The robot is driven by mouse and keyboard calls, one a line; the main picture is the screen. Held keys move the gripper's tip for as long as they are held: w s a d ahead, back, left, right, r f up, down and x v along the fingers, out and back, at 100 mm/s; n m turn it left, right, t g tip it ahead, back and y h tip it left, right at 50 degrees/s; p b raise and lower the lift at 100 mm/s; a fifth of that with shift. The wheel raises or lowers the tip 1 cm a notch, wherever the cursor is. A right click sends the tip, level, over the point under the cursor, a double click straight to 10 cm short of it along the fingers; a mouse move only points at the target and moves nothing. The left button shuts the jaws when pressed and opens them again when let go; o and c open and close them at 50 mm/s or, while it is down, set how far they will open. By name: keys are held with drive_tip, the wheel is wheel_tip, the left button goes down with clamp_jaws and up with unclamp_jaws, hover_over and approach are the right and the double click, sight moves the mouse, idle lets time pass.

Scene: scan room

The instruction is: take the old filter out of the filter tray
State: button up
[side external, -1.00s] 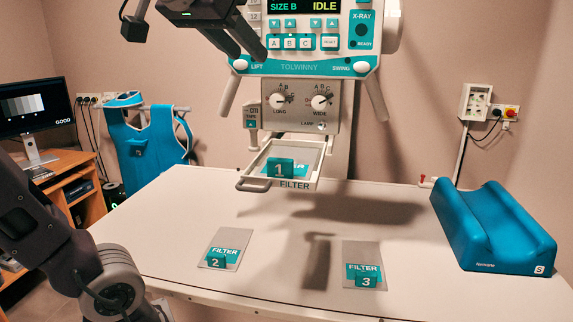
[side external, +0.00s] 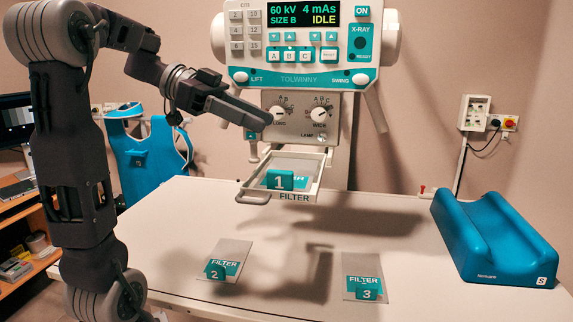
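The filter tray (side external: 307,187) is pulled out under the grey collimator box, with its handle at the front left. Filter 1 (side external: 280,180), a plate with a teal numbered block, sits in the tray. My gripper (side external: 266,119) is above the tray and to its left in the picture, in front of the LONG knob, apart from the filter. Its fingers overlap in this view, so their gap is hidden. Nothing shows held at their tips. Filter 2 (side external: 234,252) and filter 3 (side external: 361,266) lie flat on the white table, each with a teal block.
The X-ray head (side external: 300,78) with its panel and two side handles hangs above the tray. The white table (side external: 420,250) is mostly clear. A blue cushion (side external: 500,240) stands at its right. A blue apron (side external: 150,155) hangs behind at left.

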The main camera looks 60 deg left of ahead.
approach(287, 172)
drive_tip(key=x, duration=0.3)
drive_tip(key=shift+w+f, duration=0.15)
drive_tip(key=shift+w, duration=0.1)
drive_tip(key=x, duration=0.7)
drive_tip(key=shift+d, duration=0.1)
clamp_jaws()
